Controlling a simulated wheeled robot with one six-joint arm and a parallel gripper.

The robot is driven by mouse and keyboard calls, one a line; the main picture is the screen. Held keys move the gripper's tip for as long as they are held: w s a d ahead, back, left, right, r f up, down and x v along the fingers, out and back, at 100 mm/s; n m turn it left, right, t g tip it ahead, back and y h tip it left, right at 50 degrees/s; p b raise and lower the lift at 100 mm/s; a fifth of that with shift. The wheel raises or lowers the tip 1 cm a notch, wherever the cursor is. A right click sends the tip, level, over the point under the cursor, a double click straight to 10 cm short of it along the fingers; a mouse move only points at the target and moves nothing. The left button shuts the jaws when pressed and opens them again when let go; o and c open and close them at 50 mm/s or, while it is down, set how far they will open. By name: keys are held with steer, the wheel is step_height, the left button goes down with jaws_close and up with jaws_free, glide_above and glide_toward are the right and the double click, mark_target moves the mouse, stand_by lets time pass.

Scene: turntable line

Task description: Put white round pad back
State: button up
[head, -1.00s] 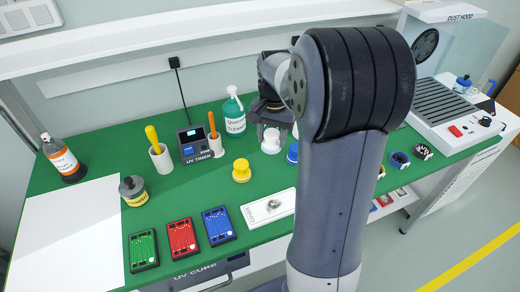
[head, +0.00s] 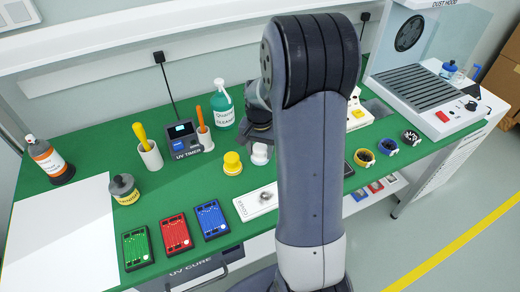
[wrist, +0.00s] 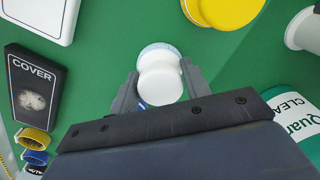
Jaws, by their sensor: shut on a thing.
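The white round pad (head: 260,154) has a wide base and a narrower knob. It is upright at the right of the yellow round pad (head: 232,163), low over the green table or on it; I cannot tell whether it touches. My gripper (wrist: 160,86) is shut on the white pad's knob in the wrist view, a finger on each side. The white pad (wrist: 159,57) shows its base beyond the knob. In the head view my arm hides most of the gripper. A small blue patch (wrist: 142,104) shows by the left finger, mostly hidden.
The Quanta cleaner bottle (head: 223,105) and UV timer (head: 187,140) stand behind. The white cover plate (head: 245,207) lies in front. A black cover plate (wrist: 35,88) lies left in the wrist view. Green, red and blue boards lie at the front edge. The table between is clear.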

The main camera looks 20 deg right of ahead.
mark_target(260, 147)
steer(key=o, duration=1.1)
steer(key=shift+f, duration=0.15)
step_height(260, 147, up, 12)
steer(key=shift+r, duration=0.1)
step_height(260, 147, down, 12)
steer(key=shift+r, duration=0.25)
steer(key=shift+f, duration=0.1)
steer(key=shift+r, duration=2.2)
